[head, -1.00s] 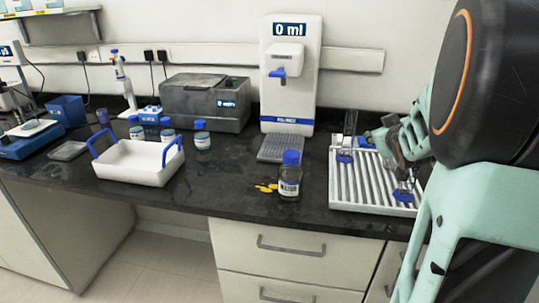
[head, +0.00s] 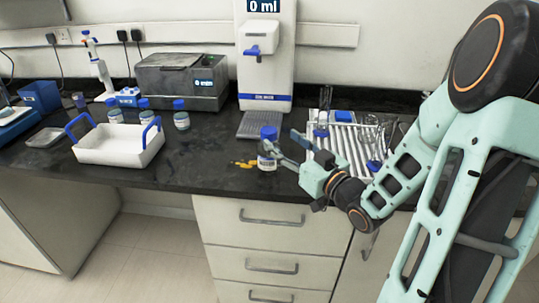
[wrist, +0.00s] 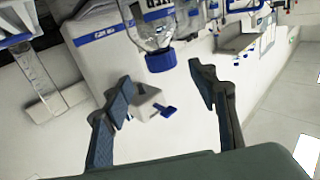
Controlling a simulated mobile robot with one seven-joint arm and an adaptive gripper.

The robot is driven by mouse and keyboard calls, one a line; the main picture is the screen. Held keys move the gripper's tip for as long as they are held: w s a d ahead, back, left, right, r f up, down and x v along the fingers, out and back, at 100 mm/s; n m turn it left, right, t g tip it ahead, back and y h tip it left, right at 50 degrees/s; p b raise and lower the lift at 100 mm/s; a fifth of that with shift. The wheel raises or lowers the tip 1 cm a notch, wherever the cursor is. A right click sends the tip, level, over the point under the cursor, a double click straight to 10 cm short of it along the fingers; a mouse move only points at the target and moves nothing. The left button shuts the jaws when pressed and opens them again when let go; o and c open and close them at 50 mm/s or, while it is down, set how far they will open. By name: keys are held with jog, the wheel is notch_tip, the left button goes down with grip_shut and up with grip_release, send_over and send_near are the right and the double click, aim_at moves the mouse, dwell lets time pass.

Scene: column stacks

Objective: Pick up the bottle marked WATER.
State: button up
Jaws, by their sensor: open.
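A clear bottle (head: 267,161) with a blue cap and a white label stands upright near the bench's front edge, in the middle of the head view. The wrist view shows a blue-capped bottle (wrist: 154,38) upside down at the top, its label cut off by the edge; I cannot read the full word. My gripper (head: 280,141) is open and empty, just right of the bottle at about cap height. In the wrist view my gripper (wrist: 160,86) has its fingers spread, with the bottle beyond the gap. I cannot tell whether a finger touches it.
A ribbed metal tray (head: 344,150) with glassware lies behind my gripper. A white dispenser (head: 265,70) stands behind the bottle. Yellow pieces (head: 245,164) lie beside the bottle. A white carrier (head: 115,157) with blue handles and several blue-capped jars (head: 181,120) are to the left.

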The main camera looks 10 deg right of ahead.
aim_at(274, 136)
jog(key=shift+x, duration=3.5)
jog(key=shift+s+a+f, duration=0.15)
jog(key=shift+f, duration=0.05)
grip_shut()
